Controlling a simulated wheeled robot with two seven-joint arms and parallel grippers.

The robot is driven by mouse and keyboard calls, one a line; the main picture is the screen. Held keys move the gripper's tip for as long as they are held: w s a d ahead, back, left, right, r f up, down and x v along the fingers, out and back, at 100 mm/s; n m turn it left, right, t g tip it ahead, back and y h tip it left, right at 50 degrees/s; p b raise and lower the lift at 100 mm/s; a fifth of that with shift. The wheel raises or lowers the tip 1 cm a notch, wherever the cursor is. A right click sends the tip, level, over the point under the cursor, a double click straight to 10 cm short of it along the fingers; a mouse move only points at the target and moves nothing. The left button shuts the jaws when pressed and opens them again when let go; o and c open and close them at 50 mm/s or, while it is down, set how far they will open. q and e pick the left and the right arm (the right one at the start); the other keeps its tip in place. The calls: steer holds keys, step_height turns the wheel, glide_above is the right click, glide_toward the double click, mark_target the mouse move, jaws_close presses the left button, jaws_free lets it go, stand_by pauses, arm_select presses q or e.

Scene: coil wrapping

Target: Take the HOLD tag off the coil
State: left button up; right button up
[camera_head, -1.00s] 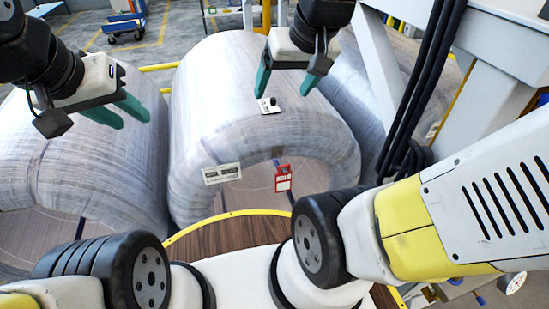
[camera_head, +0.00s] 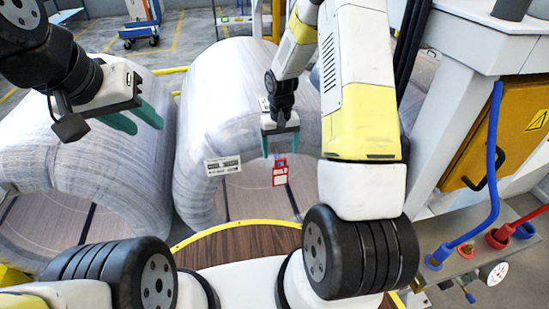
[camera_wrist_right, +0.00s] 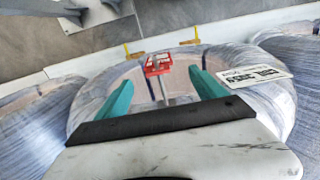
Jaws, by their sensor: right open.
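The wrapped coil (camera_head: 215,110) stands in the middle of the head view, with its eye facing me. The red and white HOLD tag (camera_head: 280,173) hangs at the upper edge of the eye; it also shows in the right wrist view (camera_wrist_right: 158,65). My right gripper (camera_head: 279,154) is open just above the tag. In the right wrist view its green fingers (camera_wrist_right: 165,92) lie to either side of a pale strip below the tag, with nothing visibly gripped. My left gripper (camera_head: 146,122) is open and empty over the coil at left.
A white printed label (camera_head: 223,166) is on the coil face, left of the tag; it shows at right in the wrist view (camera_wrist_right: 255,77). Another wrapped coil (camera_head: 90,170) stands at left. A machine frame with a yellow panel (camera_head: 505,125) and hoses stands at right.

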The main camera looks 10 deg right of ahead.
mark_target(280, 161)
step_height(280, 161, down, 8)
steer(key=shift+d+f, duration=0.15)
stand_by(0.3)
steer(key=c, duration=1.4)
